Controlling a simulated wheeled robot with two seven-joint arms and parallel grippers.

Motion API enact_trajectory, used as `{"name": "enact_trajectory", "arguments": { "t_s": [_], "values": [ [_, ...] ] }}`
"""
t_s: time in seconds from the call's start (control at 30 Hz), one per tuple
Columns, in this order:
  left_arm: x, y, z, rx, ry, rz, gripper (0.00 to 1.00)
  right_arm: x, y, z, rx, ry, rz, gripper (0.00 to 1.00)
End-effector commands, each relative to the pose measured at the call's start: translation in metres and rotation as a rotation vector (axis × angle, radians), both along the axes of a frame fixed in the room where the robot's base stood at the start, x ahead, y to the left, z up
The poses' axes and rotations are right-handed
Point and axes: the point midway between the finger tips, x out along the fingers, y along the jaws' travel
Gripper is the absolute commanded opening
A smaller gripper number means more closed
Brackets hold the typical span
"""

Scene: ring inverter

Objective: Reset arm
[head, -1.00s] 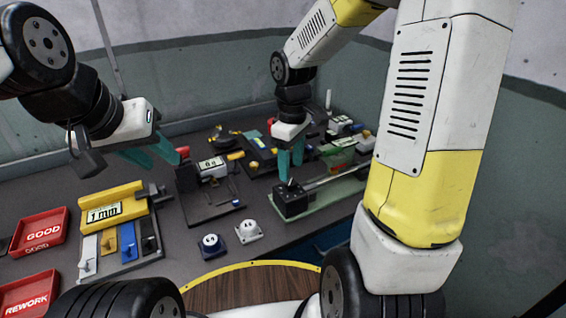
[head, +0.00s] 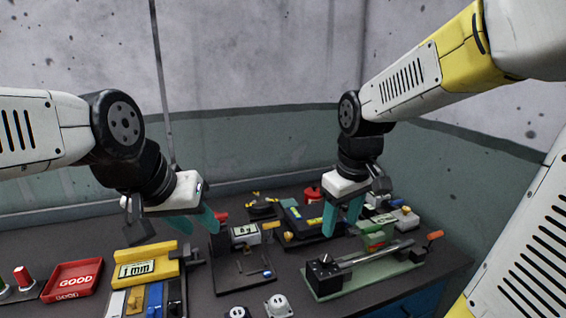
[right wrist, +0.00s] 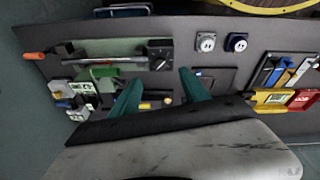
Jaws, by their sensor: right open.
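My left gripper (head: 194,224) has teal fingers and hangs over the left half of the bench, above the yellow "1 mm" fixture (head: 146,262) and beside the device with the small display (head: 243,232). Its fingers look apart, with nothing seen between them. My right gripper (head: 343,217) is over the back right of the bench, above and behind the green-based fixture with a long bar (head: 362,259). In the right wrist view its two teal fingers (right wrist: 160,95) are spread wide and empty, above the bench top.
A red GOOD tray (head: 75,279) lies at the left. Two round socket-like pieces (head: 278,305) sit at the front edge. A dark blue device (head: 304,224) and a red pot (head: 312,194) stand at the back. The wall is close behind the bench.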

Motion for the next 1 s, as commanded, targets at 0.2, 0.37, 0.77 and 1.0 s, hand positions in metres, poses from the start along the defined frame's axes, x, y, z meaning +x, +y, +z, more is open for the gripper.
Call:
{"name": "enact_trajectory", "arguments": {
  "t_s": [0.2, 0.37, 0.77, 1.0],
  "values": [
    [0.000, 0.000, 0.000, 0.000, 0.000, 0.000, 0.36, -0.044, -0.006, 0.034, 0.134, -0.153, -0.229, 0.53],
    [0.000, 0.000, 0.000, 0.000, 0.000, 0.000, 0.36, -0.069, -0.008, 0.046, 0.244, -0.229, -0.357, 0.53],
    [0.000, 0.000, 0.000, 0.000, 0.000, 0.000, 0.36, -0.085, -0.008, 0.052, 0.333, -0.272, -0.443, 0.53],
    [0.000, 0.000, 0.000, 0.000, 0.000, 0.000, 0.36, -0.085, -0.008, 0.052, 0.332, -0.271, -0.442, 0.53]
  ]
}}
